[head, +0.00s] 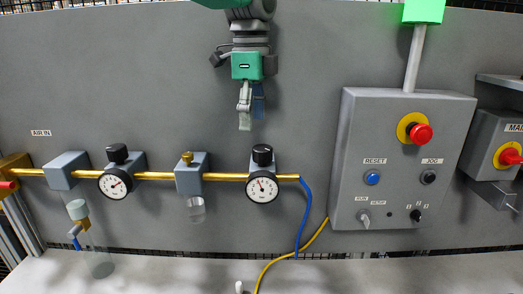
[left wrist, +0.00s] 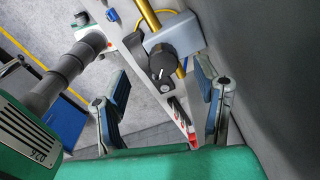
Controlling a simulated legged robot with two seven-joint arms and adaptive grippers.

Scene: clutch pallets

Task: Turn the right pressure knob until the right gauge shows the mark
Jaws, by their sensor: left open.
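The right pressure knob (head: 263,155) is black and sits on top of the right grey regulator block on the brass pipe. The right gauge (head: 262,189) is a round white dial below it; its needle points up and slightly left, and the mark is too small to make out. My left gripper (head: 251,108) hangs fingers down above the knob and a little left of it, apart from it. In the left wrist view its two fingers (left wrist: 166,100) are spread with nothing between them. A black knob (left wrist: 162,66) on a grey block shows beyond them, seemingly the right one.
A second black knob (head: 117,153) with its gauge (head: 115,183) is to the left, with a brass-topped filter block (head: 192,175) between. A blue hose (head: 305,215) drops from the pipe's right end. A grey control box (head: 402,160) projects at right. Panel above the pipe is clear.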

